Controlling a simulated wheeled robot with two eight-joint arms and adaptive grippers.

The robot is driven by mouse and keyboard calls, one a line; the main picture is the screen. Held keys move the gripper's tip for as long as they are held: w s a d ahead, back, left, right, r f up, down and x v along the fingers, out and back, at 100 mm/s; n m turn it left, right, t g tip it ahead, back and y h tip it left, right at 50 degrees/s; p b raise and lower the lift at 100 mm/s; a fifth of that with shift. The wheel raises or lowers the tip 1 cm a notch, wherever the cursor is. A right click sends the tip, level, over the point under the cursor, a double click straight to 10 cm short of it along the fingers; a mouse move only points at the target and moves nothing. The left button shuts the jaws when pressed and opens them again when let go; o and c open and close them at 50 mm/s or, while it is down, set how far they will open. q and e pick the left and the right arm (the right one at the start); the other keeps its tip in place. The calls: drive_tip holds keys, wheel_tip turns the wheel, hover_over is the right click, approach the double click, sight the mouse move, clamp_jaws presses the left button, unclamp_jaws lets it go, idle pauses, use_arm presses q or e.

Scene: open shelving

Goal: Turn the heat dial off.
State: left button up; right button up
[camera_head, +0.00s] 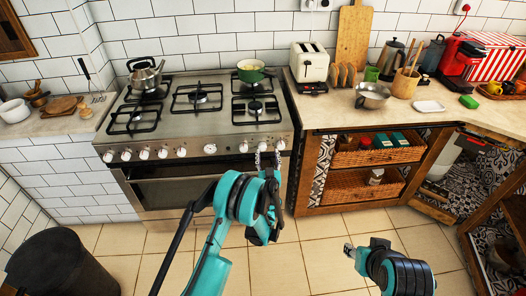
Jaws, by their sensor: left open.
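The stove (200,125) has a row of white dials along its steel front. Several are on the left, such as one dial (144,154), and three are right of the round display (210,149), including the rightmost dial (281,145). Which one is the heat dial cannot be told, nor can the dials' settings. My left gripper (267,158) is open, its fingertips just below and in front of the right-hand dials. Whether it touches one cannot be told. My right gripper (349,249) is low over the floor, far from the stove, its fingers too small to judge.
A kettle (144,77) and a green pot (251,72) stand on the back burners. The oven handle (180,178) runs below the dials. The counter right of the stove holds a toaster (309,63) and a metal bowl (372,95). A dark bin (60,265) stands at lower left.

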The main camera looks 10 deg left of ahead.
sight(263, 149)
use_arm(q)
drive_tip(key=shift+n+g+y, duration=0.3)
drive_tip(key=shift+y, duration=0.1)
drive_tip(key=w+a+f, duration=0.1)
drive_tip(key=w+a+f+b, duration=0.1)
drive_tip(key=w+f, duration=0.1)
drive_tip(key=w+a+f+b, duration=0.1)
drive_tip(key=w, duration=0.1)
drive_tip(key=shift+w+f, duration=0.25)
drive_tip(key=shift+w+a+r, duration=0.1)
drive_tip(key=shift+w, duration=0.5)
drive_tip(key=c, duration=1.1)
